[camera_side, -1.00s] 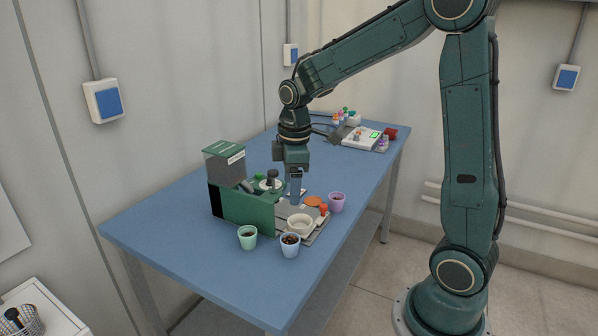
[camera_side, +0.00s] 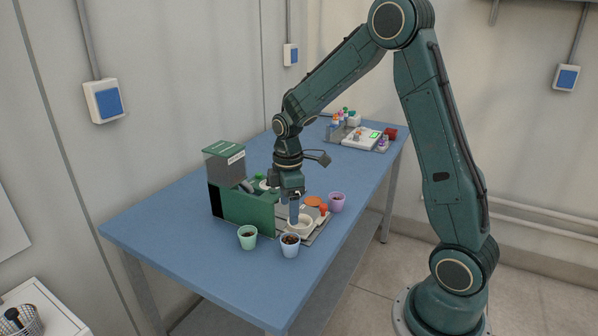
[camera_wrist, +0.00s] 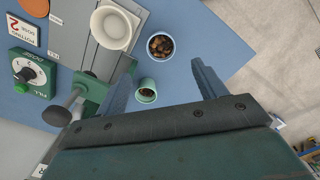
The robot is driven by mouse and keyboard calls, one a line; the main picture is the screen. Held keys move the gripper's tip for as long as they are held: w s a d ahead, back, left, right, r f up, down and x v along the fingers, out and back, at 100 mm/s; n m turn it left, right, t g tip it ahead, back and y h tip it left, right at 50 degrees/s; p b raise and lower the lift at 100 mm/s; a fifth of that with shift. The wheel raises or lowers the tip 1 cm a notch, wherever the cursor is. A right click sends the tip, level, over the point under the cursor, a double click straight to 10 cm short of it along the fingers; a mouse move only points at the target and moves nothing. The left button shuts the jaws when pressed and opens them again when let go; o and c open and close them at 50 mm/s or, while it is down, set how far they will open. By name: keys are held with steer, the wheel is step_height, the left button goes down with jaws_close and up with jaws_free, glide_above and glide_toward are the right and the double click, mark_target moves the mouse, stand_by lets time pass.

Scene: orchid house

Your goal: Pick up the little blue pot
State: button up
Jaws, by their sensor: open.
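The little blue pot (camera_side: 290,247) is pale blue, upright on the blue table near its front edge, and holds brown chunks. In the wrist view the blue pot (camera_wrist: 149,53) lies past my fingertips, between their lines. My gripper (camera_side: 294,221) is open and empty, above the white dish at the machine's tray, behind the blue pot and apart from it. In the wrist view both fingers of my gripper (camera_wrist: 162,64) are spread wide.
A mint green pot (camera_side: 247,239) stands left of the blue pot. A green potting machine (camera_side: 245,210) with a white dish (camera_side: 300,232) stands behind. A purple pot (camera_side: 336,205) is to the right. The table's front left (camera_side: 185,245) is clear.

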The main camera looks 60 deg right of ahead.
glide_above(290, 235)
steer(key=s+a, duration=0.1)
steer(key=a, duration=0.1)
steer(key=shift+d+f, duration=0.1)
steer(key=shift+f, duration=2.25)
steer(key=shift+f, duration=0.1)
steer(key=shift+s+f, duration=0.1)
steer(key=shift+f, duration=2.4)
steer(key=c, duration=1)
steer(key=shift+r, duration=0.15)
step_height(290, 235, up, 20)
steer(key=shift+f, duration=0.1)
